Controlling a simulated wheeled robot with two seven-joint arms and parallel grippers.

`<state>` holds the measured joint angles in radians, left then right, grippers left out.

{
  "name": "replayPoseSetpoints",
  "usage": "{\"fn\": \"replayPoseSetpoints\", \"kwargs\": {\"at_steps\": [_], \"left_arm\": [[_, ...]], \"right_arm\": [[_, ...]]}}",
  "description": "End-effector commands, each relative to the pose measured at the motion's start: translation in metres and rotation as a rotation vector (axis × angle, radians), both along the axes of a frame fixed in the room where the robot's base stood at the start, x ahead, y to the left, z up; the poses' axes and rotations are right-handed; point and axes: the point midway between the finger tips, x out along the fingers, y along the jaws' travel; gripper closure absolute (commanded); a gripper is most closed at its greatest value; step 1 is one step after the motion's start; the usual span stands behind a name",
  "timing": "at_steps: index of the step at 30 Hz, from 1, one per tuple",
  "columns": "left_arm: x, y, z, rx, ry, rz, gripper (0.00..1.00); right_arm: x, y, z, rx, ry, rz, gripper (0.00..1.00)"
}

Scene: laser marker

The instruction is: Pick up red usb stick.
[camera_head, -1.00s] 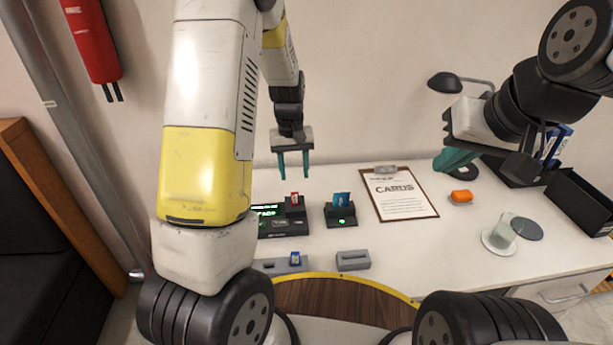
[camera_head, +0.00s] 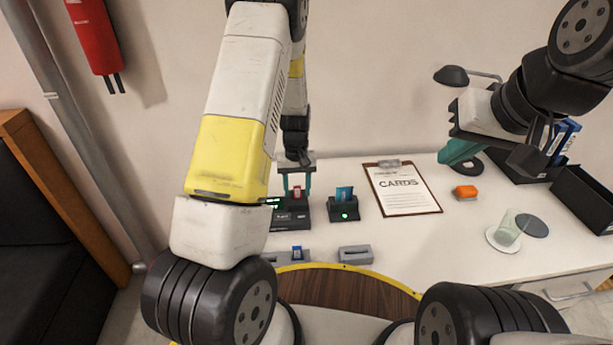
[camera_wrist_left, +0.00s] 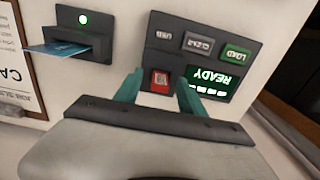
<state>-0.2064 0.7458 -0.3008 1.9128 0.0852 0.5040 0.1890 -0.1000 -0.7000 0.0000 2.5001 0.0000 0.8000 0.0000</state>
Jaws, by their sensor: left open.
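The red USB stick (camera_head: 297,192) stands in the dark laser marker device (camera_head: 290,218). In the left wrist view the stick (camera_wrist_left: 160,81) lies between the two teal fingers, and the device panel (camera_wrist_left: 205,58) shows a green READY screen. My left gripper (camera_head: 297,188) is open with its fingers on either side of the stick; it also shows in the left wrist view (camera_wrist_left: 160,92). I cannot tell whether the fingers touch the stick. My right gripper (camera_head: 458,153) is at the right, away from the stick, with its teal fingers seen from the side.
A card reader with a blue card (camera_head: 344,207) stands right of the device. A grey holder with a blue stick (camera_head: 296,252) and an empty-looking grey holder (camera_head: 355,255) are in front. A clipboard (camera_head: 403,205), an orange block (camera_head: 466,192) and a clear cup (camera_head: 507,230) are further right.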

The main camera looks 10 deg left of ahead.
Motion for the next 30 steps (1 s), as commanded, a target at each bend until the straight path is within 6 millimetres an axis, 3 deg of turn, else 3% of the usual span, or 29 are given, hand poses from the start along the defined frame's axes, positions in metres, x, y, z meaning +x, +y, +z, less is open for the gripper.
{"fn": "replayPoseSetpoints", "kwargs": {"at_steps": [3, 10, 23, 30], "left_arm": [[0.0, 0.0, 0.0, 0.0, 0.0, 0.0, 0.55], [0.0, 0.0, 0.0, 0.0, 0.0, 0.0, 1.0], [0.0, 0.0, 0.003, 0.0, 0.0, 0.0, 1.0], [0.001, -0.001, 0.025, -0.001, -0.002, -0.002, 1.0]], "right_arm": [[0.0, 0.0, 0.0, 0.0, 0.0, 0.0, 1.0], [0.0, 0.0, 0.0, 0.0, 0.0, 0.0, 1.0], [0.0, 0.0, 0.0, 0.0, 0.0, 0.0, 1.0], [0.0, 0.0, 0.0, 0.0, 0.0, 0.0, 1.0]]}}
